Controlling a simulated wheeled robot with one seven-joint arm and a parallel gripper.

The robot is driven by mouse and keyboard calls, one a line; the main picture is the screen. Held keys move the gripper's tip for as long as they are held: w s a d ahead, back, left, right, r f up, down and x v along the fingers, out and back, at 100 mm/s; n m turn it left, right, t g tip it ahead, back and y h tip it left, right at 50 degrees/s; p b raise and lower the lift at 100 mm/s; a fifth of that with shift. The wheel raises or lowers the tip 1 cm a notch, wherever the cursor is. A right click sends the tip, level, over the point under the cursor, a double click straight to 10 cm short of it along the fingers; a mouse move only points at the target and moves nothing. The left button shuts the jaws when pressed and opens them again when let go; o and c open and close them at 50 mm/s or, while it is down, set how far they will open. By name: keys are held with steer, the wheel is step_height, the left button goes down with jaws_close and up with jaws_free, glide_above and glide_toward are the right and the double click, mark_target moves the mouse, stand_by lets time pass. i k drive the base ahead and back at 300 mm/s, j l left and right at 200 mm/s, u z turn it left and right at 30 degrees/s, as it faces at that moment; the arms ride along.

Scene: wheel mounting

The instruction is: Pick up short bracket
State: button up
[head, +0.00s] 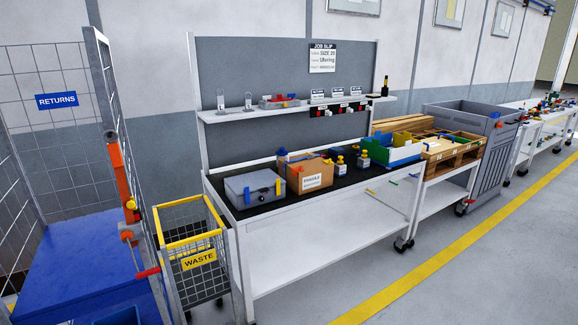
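I cannot pick out a short bracket for certain in the head view. Two small pale upright pieces, one at the shelf's left end (220,101) and one beside it (248,101), stand on the workbench shelf (262,110); they are too small to tell what they are. The workbench (330,213) has a dark mat with a grey case (253,188), a cardboard box (309,175) and several small bottles (341,164) on it. My gripper is not in view.
A yellow-rimmed waste basket (190,238) stands left of the bench, next to a wire returns cage (57,101). A wooden pallet (451,150) and a grey bin (478,115) stand to the right. The floor (470,262) in front is clear.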

mark_target(247, 102)
steer(key=i+l, duration=0.1)
steer(key=i, duration=1.75)
